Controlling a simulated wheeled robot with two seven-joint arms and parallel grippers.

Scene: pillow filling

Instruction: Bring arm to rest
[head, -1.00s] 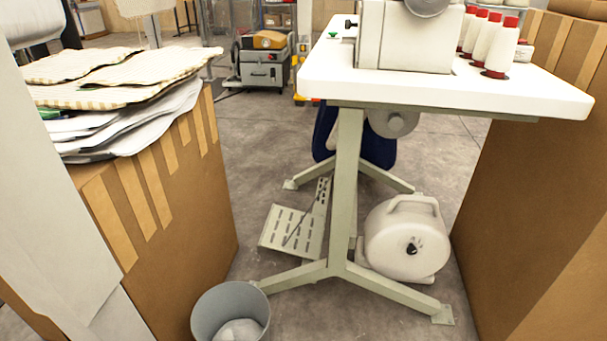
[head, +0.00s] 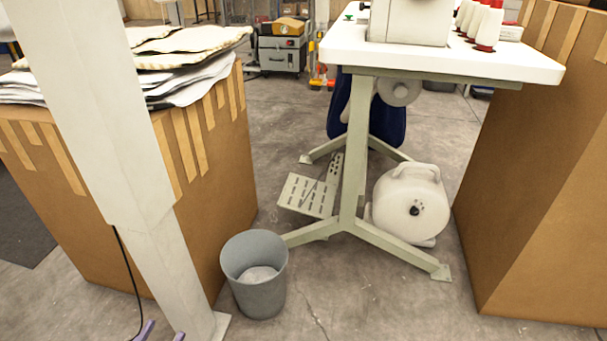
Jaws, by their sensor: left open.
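My left gripper (head: 162,335) shows only as two purple fingertips at the bottom edge of the head view, left of centre. The tips are apart and nothing is visible between them. They appear in front of the lower part of a white post (head: 95,110). The rest of this gripper and most of its arm are out of the picture. My right gripper is not in view.
A grey bin (head: 262,300) stands on the floor near the post. A cardboard box (head: 215,190) bears stacked fabric pieces (head: 190,75). A white sewing table (head: 440,60) stands centre right, beside another large box (head: 540,180).

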